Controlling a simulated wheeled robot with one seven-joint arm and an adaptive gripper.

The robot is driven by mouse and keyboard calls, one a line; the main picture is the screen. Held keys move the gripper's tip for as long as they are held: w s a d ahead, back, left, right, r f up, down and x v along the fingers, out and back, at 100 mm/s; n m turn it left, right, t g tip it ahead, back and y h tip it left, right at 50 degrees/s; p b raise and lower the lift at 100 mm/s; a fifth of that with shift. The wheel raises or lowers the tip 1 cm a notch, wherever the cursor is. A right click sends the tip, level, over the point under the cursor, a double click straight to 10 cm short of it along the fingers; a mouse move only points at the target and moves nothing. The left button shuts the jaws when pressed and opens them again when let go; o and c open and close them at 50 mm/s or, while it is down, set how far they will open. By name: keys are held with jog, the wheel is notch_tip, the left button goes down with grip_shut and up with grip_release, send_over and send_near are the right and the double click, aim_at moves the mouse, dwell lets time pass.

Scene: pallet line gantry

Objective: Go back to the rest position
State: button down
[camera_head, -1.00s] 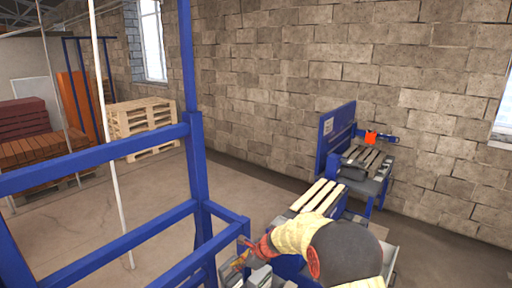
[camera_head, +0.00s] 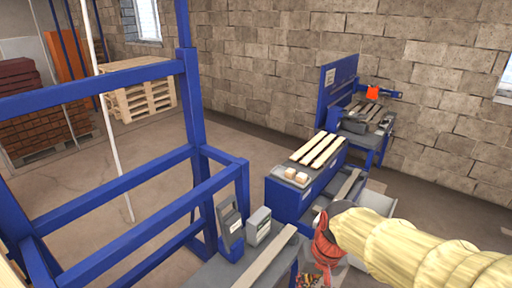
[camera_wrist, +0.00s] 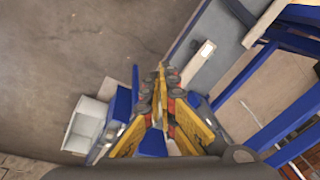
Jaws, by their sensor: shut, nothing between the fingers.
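My gripper (camera_wrist: 160,72) is shut and empty in the wrist view, its yellow and dark fingers meeting at the tips. Below and around it are the concrete floor and blue machine parts. In the head view my arm, in a cream sleeve, comes in from the lower right. Its red wrist part hangs over the gap between the front grey worktop (camera_head: 213,272) and the blue bench. Only a little of the gripper shows at the bottom edge there.
A blue gantry frame (camera_head: 190,110) stands at the left. Grey boxes (camera_head: 258,226) stand on the front worktop. The blue bench (camera_head: 289,200) carries wooden slats (camera_head: 320,150) and small blocks (camera_head: 296,175). A pallet stack (camera_head: 138,90) stands at the back left. A white bin (camera_wrist: 84,124) shows in the wrist view.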

jog(key=s+d+f+t+h+b, duration=0.1)
jog(key=s+d+f+t+b, duration=0.3)
jog(key=s+d+b, duration=0.3)
jog(key=s+f+b, duration=0.1)
jog(key=s+b, duration=0.2)
jog(key=b, duration=0.3)
jog(key=shift+n+h, duration=0.3)
